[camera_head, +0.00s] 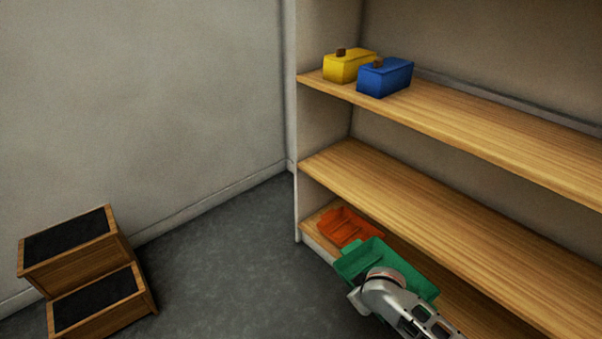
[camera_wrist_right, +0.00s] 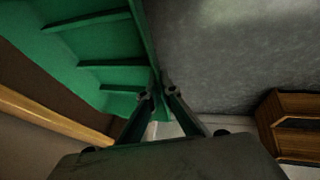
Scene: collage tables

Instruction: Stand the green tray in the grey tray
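The green tray (camera_head: 362,257) is in front of the bottom shelf, at the lower middle of the head view, partly covered by my right arm. In the right wrist view the green tray (camera_wrist_right: 98,45) fills the upper left, with its dividing ribs showing. My right gripper (camera_wrist_right: 158,95) is closed on the tray's rim, one finger on each side of it. I do not see a grey tray in either view. My left gripper is not in view.
An orange tray (camera_head: 345,228) lies on the bottom shelf beside the green tray. The middle shelf (camera_head: 400,190) is bare. A yellow box (camera_head: 343,67) and a blue box (camera_head: 384,80) stand on the upper shelf. A wooden step stool (camera_head: 82,268) stands left; the floor between is clear.

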